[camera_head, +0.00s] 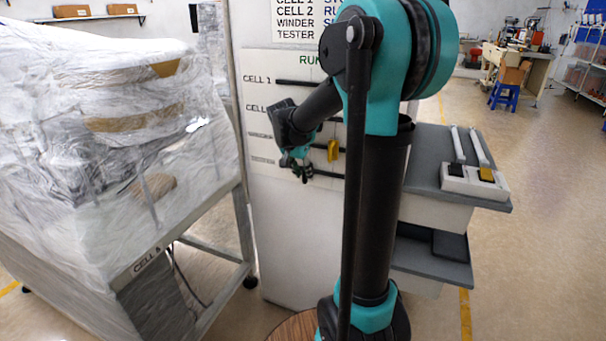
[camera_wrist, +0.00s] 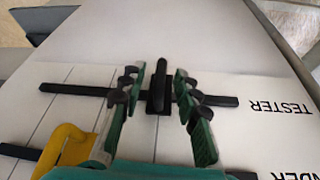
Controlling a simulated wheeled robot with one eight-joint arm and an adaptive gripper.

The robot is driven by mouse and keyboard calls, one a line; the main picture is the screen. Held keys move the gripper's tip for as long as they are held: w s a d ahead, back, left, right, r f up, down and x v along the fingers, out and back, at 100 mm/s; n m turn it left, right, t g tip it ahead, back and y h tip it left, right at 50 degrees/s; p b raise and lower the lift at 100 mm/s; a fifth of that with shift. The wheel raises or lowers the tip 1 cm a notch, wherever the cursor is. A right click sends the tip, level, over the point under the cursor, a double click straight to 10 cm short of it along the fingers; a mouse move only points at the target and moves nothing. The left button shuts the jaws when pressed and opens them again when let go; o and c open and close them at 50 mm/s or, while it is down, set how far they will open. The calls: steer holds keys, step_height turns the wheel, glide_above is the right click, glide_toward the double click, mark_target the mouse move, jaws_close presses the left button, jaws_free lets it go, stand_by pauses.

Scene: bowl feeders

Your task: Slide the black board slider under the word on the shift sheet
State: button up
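The black board slider (camera_wrist: 158,92) sits on the black rail of the TESTER row (camera_wrist: 225,101) in the wrist view. My gripper (camera_wrist: 157,82) is open, with one finger on each side of the slider and gaps to it. In the head view my gripper (camera_head: 302,170) is at the lower rail of the white board (camera_head: 285,245); the black slider cannot be made out there. The shift sheet (camera_head: 295,18) above the board lists CELL 1, CELL 2, WINDER and TESTER; my arm hides most of its right-hand words. A green heading starting "RUN" (camera_head: 310,61) is partly hidden.
A yellow slider (camera_head: 333,150) is on the rail above; in the wrist view it (camera_wrist: 66,148) is close beside my left finger. A plastic-wrapped machine (camera_head: 110,130) stands left of the board. A grey shelf (camera_head: 425,165) with a white switch box (camera_head: 474,182) is at right.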

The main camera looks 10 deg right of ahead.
steer(key=shift+f, duration=0.15)
steer(key=shift+c, duration=0.3)
jaws_close()
steer(key=s+d, duration=0.1)
steer(key=d, duration=0.1)
steer(key=s+d, duration=0.4)
steer(key=d, duration=0.1)
steer(key=shift+o, duration=0.3)
jaws_free()
